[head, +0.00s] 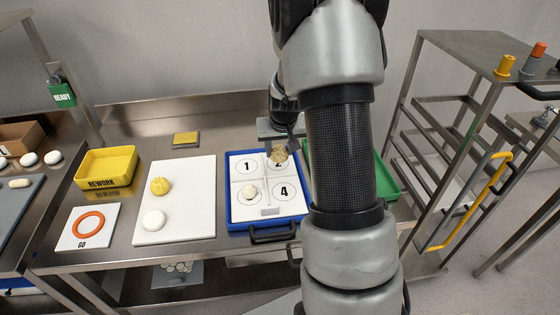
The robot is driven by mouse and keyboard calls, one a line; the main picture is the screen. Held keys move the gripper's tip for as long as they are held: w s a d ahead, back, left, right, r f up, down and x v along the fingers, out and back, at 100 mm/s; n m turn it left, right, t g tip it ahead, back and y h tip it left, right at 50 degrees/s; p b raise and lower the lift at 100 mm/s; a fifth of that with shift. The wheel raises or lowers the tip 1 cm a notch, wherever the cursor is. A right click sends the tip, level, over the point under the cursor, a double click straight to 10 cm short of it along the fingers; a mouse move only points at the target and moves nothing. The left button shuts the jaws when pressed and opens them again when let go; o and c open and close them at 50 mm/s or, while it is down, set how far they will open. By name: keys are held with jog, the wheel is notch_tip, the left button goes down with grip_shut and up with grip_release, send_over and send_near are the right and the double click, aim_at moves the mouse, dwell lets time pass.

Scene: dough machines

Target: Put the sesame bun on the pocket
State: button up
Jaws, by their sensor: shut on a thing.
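The sesame bun (279,154), speckled brown, is at the number 2 pocket of the blue tray (229,200). Whether the bun touches the pocket cannot be told. The white insert (268,178) has pockets marked 1 (247,166), 2 (281,163) and 4 (284,192). A pale bun (250,192) lies on the lower left pocket and covers its number. Pockets 1 and 4 look empty.
A white board (180,190) left of the tray carries a yellow bun (160,186) and a white bun (154,220). A yellow REWORK bin (107,167) and a GO card (88,227) stand further left. A green tray (387,181) is partly behind my arm.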

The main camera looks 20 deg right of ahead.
aim_at(280, 161)
jog(key=shift+f, duration=2.2)
jog(key=shift+f+b, duration=0.25)
jog(key=shift+b, duration=0.1)
jog(key=o, duration=0.8)
jog(key=shift+r, duration=0.1)
